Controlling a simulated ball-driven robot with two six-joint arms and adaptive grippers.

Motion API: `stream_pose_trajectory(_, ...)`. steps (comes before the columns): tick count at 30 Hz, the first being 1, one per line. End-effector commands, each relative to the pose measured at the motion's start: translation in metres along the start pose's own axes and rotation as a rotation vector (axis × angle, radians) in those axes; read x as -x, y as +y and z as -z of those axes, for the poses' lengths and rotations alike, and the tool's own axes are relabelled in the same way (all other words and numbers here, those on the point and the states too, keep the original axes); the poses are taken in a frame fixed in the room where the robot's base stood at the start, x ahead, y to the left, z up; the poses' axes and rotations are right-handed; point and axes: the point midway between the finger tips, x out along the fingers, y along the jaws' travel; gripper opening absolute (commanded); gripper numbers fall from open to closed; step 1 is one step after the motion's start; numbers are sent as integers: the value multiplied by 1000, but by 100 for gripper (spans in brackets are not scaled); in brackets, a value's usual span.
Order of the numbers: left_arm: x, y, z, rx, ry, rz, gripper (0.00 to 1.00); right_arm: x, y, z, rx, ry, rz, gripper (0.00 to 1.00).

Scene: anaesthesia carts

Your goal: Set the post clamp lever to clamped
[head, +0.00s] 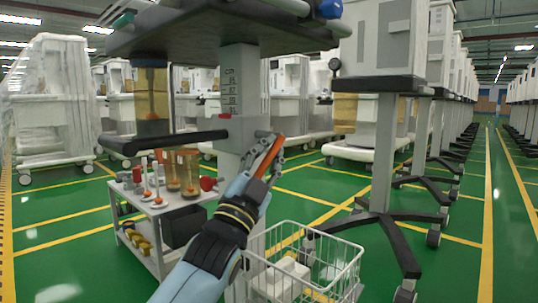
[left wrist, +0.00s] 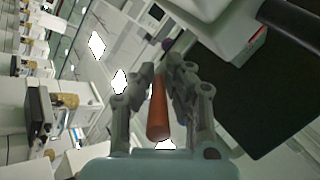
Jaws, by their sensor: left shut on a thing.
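The post (head: 239,80) is a pale upright column in the middle of the head view, with a printed scale on its face. The clamp lever, an orange-red bar (head: 269,157), slants up and to the right beside the post's right side. My left gripper (head: 266,146) is shut on this lever. In the left wrist view the lever (left wrist: 157,112) lies between the two fingers (left wrist: 163,76), pointing toward the palm. The lever's pivot is hidden, and I cannot tell its set position. My right gripper is in neither view.
A dark shelf (head: 215,35) overhangs the post, and a black bar (head: 160,143) sticks out to its left. A white cart (head: 170,208) with bottles stands at left. A wire basket (head: 335,262) is below right. A wheeled stand (head: 380,160) stands farther right.

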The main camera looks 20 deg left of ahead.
Motion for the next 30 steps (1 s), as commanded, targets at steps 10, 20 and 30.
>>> stream_pose_trajectory(10,5,6,-5,-4,-11,-12,0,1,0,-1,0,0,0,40)
stream_pose_trajectory(20,2,3,-2,-2,-6,-6,36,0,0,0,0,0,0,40)
stream_pose_trajectory(30,28,3,-2,0,-6,-7,36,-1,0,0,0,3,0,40)
